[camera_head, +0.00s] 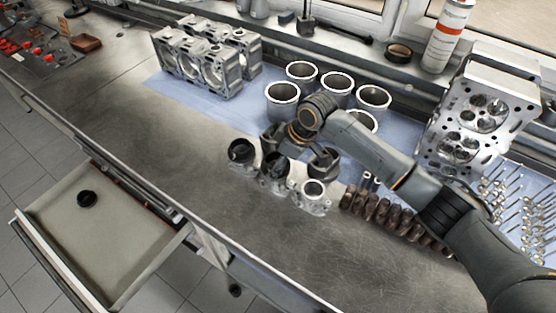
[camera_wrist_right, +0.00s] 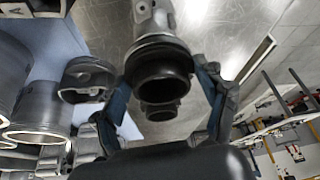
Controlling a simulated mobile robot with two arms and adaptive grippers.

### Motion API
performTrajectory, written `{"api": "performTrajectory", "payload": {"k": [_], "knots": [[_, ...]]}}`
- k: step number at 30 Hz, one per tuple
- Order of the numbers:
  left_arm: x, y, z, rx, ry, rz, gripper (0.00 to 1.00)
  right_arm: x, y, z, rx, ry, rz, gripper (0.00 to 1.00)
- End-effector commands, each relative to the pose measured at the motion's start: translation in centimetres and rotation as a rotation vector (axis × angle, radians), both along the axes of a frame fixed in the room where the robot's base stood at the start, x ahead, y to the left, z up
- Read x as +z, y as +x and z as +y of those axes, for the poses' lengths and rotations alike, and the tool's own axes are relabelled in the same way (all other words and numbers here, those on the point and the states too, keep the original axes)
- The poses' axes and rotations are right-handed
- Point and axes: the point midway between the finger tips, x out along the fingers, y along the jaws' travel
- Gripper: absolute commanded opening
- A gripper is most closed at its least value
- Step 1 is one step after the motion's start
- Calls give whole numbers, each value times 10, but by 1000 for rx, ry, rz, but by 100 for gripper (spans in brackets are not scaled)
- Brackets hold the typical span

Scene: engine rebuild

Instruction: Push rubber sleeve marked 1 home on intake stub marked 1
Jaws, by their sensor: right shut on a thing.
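My right gripper (camera_head: 277,150) reaches down over the middle of three metal intake stubs, the middle one (camera_head: 274,184) being partly hidden by it. In the right wrist view my gripper (camera_wrist_right: 166,72) is shut around a black rubber sleeve (camera_wrist_right: 162,88), which sits at the end of a metal stub (camera_wrist_right: 153,20). How far on the sleeve is, I cannot tell. The left stub (camera_head: 243,167) carries a black sleeve (camera_head: 240,150); the right stub (camera_head: 313,200) shows a bare metal rim. Another black ring (camera_wrist_right: 160,109) shows beyond. No number marks are readable. My left gripper is not in view.
A dark piston (camera_head: 324,163) stands right behind the stubs, close to my gripper. Several cylinder liners (camera_head: 283,98) stand behind, and a row of brown parts (camera_head: 378,208) lies to the right. An open drawer (camera_head: 120,225) holds a black ring (camera_head: 87,199). The bench front-left is clear.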

Motion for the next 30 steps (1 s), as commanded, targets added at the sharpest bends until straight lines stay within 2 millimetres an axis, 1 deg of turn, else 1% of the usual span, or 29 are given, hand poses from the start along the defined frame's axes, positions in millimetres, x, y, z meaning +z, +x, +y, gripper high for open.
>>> {"api": "performTrajectory", "payload": {"k": [5, 6, 8, 9, 10, 30], "knots": [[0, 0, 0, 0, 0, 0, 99, 0, 0, 0, 0, 0, 0, 41], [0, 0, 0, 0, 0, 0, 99, 0, 0, 0, 0, 0, 0, 66], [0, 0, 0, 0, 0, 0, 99, 0, 0, 0, 0, 0, 0, 54], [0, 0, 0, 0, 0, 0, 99, 0, 0, 0, 0, 0, 0, 46], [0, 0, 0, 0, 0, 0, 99, 0, 0, 0, 0, 0, 0, 42], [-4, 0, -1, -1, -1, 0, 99, -8, 0, 0, 0, 0, 1, 42]]}}
